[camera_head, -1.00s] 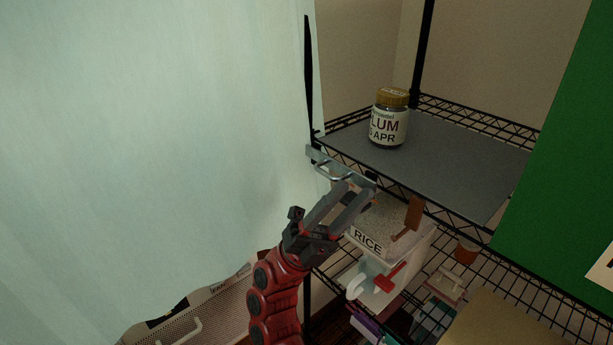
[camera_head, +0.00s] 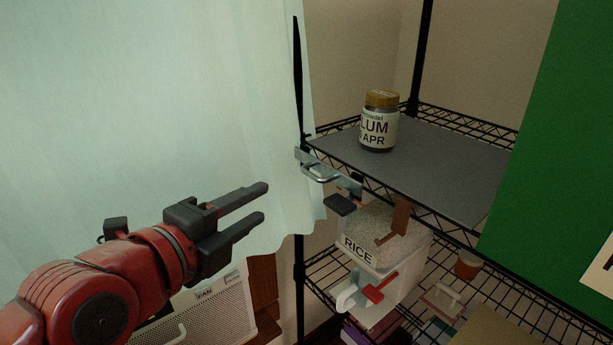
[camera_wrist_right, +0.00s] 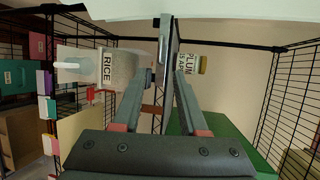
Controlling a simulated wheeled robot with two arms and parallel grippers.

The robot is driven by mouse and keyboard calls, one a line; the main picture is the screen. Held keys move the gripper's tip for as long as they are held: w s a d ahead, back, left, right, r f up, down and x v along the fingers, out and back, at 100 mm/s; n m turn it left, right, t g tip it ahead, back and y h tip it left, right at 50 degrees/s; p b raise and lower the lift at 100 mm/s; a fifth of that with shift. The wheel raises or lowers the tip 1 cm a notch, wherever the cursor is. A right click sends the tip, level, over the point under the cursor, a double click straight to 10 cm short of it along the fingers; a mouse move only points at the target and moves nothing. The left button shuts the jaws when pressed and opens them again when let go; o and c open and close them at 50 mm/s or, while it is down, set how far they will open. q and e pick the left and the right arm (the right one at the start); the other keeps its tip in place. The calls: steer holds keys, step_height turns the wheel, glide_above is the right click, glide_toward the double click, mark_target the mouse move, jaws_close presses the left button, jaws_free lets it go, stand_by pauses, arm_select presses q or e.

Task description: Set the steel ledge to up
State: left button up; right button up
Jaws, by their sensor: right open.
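The steel ledge (camera_head: 306,157) is a narrow grey strip with a U-shaped handle at the near left corner of the upper shelf. It looks roughly level with the shelf edge; its exact tilt is unclear. It also shows edge-on in the right wrist view (camera_wrist_right: 165,38), ahead of the fingers. My right gripper (camera_head: 262,203) is open and empty, left of the ledge and a little lower, in front of the curtain. Its fingers point right and do not touch the ledge. My left gripper is not in view.
A plum jar (camera_head: 379,122) stands on the grey upper shelf (camera_head: 435,160). A rice bin (camera_head: 372,240) with a red lever sits below the ledge. A green panel (camera_head: 540,130) bounds the right. A pale curtain (camera_head: 150,100) hangs at left, and a fan unit (camera_head: 205,310) sits low.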

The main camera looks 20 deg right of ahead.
mark_target(310, 174)
steer(key=p+x, duration=0.3)
steer(key=x, duration=1)
steer(key=shift+s+d+r+p, duration=0.1)
steer(key=shift+d+r+p, duration=0.05)
steer(key=shift+p, duration=0.25)
steer(key=shift+w+d+f, duration=0.3)
steer(key=shift+w+d, duration=0.15)
steer(key=shift+w, duration=0.05)
jaws_close()
